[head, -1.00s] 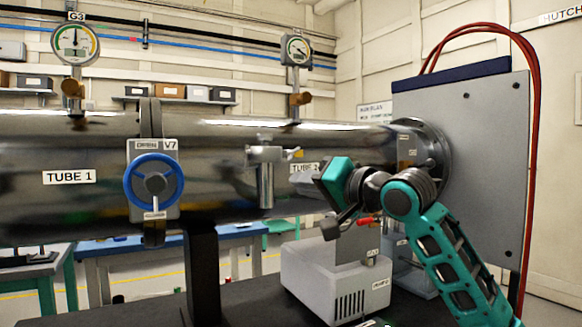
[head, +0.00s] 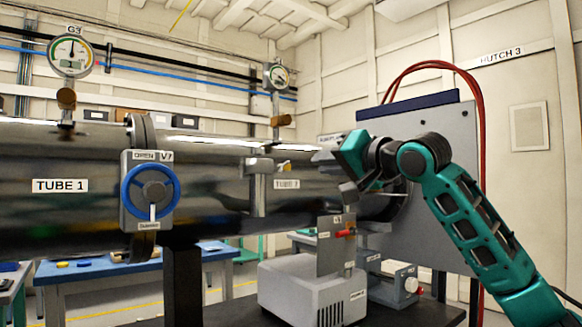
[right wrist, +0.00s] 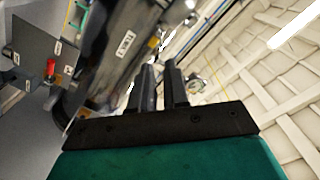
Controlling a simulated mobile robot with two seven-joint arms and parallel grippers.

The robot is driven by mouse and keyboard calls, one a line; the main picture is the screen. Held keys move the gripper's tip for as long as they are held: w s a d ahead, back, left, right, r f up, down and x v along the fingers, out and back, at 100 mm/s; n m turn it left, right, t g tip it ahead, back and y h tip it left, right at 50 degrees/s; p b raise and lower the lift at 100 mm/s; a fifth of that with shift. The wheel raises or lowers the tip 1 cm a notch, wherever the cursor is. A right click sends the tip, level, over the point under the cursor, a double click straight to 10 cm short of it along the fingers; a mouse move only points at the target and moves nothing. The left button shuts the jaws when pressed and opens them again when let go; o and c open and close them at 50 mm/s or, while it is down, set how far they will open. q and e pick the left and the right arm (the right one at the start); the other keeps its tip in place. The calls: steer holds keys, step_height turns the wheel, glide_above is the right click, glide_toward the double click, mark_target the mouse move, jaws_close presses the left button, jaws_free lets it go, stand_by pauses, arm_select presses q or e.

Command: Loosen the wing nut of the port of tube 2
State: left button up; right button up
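Tube 2 (head: 310,200) is the dark, shiny cylinder right of the blue-wheeled valve V7 (head: 150,190); its label also shows in the right wrist view (right wrist: 125,43). Its port (head: 258,188) is a grey upright stub with a wider head on the tube's near side. A small yellowish wing nut (head: 284,166) sticks out to the right of that head. My right gripper (head: 348,192) is in front of tube 2, right of the port and apart from it. In the right wrist view its two dark fingers (right wrist: 160,78) stand apart with a narrow, empty gap. My left gripper is not in view.
A grey box (head: 305,288) and a panel with a red handle (head: 345,233) stand below my right gripper. Gauge G3 (head: 70,52) and a second gauge (head: 277,76) rise above the tubes. A large grey plate (head: 440,200) stands behind my right arm.

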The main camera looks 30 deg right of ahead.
mark_target(287, 165)
steer(key=w, duration=0.7)
steer(key=w+a+p, duration=0.1)
steer(key=w, duration=0.3)
jaws_close()
